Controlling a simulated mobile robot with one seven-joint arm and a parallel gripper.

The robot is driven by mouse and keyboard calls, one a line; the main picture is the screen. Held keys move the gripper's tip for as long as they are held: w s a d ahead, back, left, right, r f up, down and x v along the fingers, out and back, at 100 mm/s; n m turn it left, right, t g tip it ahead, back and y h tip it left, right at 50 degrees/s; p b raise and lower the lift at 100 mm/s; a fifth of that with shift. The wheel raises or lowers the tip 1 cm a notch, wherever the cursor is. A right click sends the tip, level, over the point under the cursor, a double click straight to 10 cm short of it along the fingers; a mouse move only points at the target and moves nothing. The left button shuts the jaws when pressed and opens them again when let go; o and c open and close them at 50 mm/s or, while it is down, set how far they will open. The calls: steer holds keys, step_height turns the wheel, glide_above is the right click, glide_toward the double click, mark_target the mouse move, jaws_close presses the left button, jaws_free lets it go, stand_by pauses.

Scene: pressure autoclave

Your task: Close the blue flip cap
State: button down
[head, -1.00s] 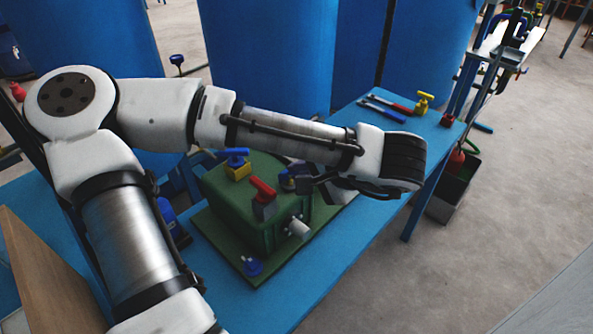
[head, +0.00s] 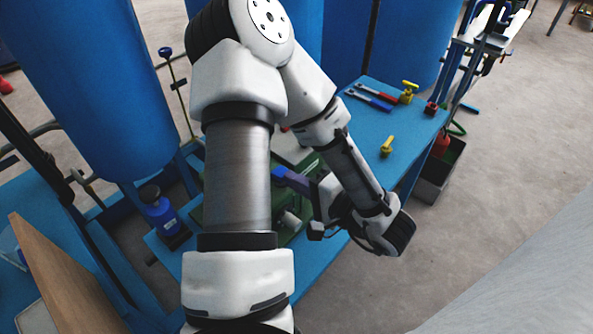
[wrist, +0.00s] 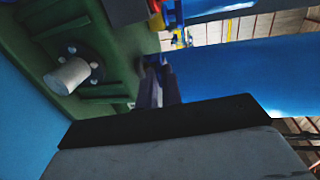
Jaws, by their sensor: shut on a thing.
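The green autoclave housing (head: 300,233) stands on the blue bench, mostly hidden behind my arm in the head view. Its green wall (wrist: 110,30) and white cylindrical knob (wrist: 68,76) show in the wrist view. My gripper (head: 287,178) reaches left to the housing, with its jaws shut at a small blue part, which looks like the blue flip cap (head: 278,172). In the wrist view my gripper (wrist: 156,70) has its fingertips close together beside the green wall. The cap is mostly hidden there, and its exact angle cannot be told.
A yellow valve (head: 387,147) stands on the bench (head: 400,125) right of my arm. Pliers-like tools (head: 372,98), another yellow valve (head: 408,91) and a red piece (head: 431,107) lie further back. A blue bottle (head: 160,212) is on the left. Large blue tanks stand behind.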

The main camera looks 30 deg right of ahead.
steer(key=shift+f+t, duration=0.15)
steer(key=shift+t, duration=0.25)
stand_by(0.3)
steer(key=c, duration=1.6)
jaws_free()
steer(key=shift+o, duration=0.2)
steer(key=p+v, duration=0.2)
steer(key=v, duration=1.2)
steer(key=shift+o, duration=0.3)
steer(key=shift+d, duration=0.1)
